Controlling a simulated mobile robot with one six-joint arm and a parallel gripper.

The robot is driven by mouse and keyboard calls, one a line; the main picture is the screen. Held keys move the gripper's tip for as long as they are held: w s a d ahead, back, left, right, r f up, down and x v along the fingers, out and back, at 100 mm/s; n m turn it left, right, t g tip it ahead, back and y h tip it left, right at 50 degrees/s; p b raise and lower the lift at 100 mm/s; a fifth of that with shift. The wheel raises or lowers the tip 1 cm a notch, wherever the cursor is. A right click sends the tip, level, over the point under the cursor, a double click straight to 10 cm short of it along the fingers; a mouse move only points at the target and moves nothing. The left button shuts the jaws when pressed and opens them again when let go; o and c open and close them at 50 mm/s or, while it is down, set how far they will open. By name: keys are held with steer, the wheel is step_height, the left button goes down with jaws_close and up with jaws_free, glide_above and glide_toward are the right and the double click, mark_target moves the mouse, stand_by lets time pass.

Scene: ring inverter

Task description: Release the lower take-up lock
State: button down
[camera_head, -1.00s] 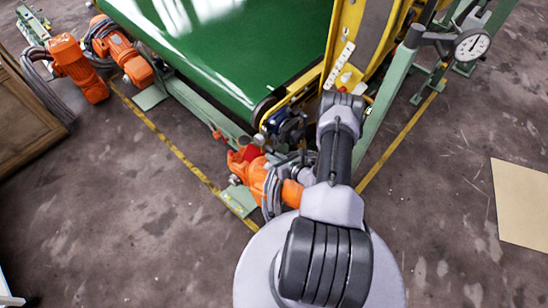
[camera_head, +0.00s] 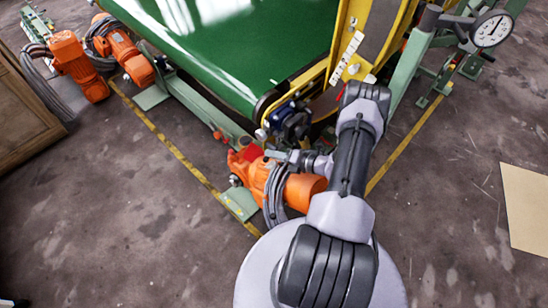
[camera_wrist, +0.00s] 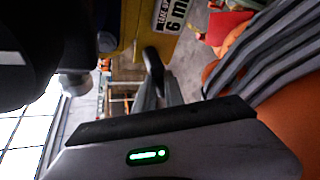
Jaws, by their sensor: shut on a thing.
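In the wrist view a dark lever (camera_wrist: 152,60) stands out from a yellow block (camera_wrist: 118,25), beside a white label (camera_wrist: 173,14) reading "TAKE UP" and "6 m" in part. I take this lever to be the take-up lock. My gripper (camera_wrist: 156,88) is shut on its lower end, with grey fingers close together. In the head view my gripper (camera_head: 280,155) is small, by the orange motor (camera_head: 262,178) at the conveyor's near corner. The lock cannot be made out there.
The green belt (camera_head: 225,50) and yellow frame (camera_head: 345,40) stand just behind. Grey cables and the orange motor crowd the arm. The floor (camera_head: 120,225) at left is clear.

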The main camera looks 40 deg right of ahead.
steer(key=shift+m+y+b, duration=0.4)
steer(key=shift+m, duration=0.1)
steer(key=shift+r, duration=0.15)
steer(key=c, duration=1.4)
jaws_free()
steer(key=shift+c, duration=0.2)
steer(key=p+v, duration=0.3)
steer(key=v, duration=0.8)
steer(key=shift+s+d+p, duration=0.1)
steer(key=shift+s+p, duration=0.2)
steer(key=shift+s, duration=0.2)
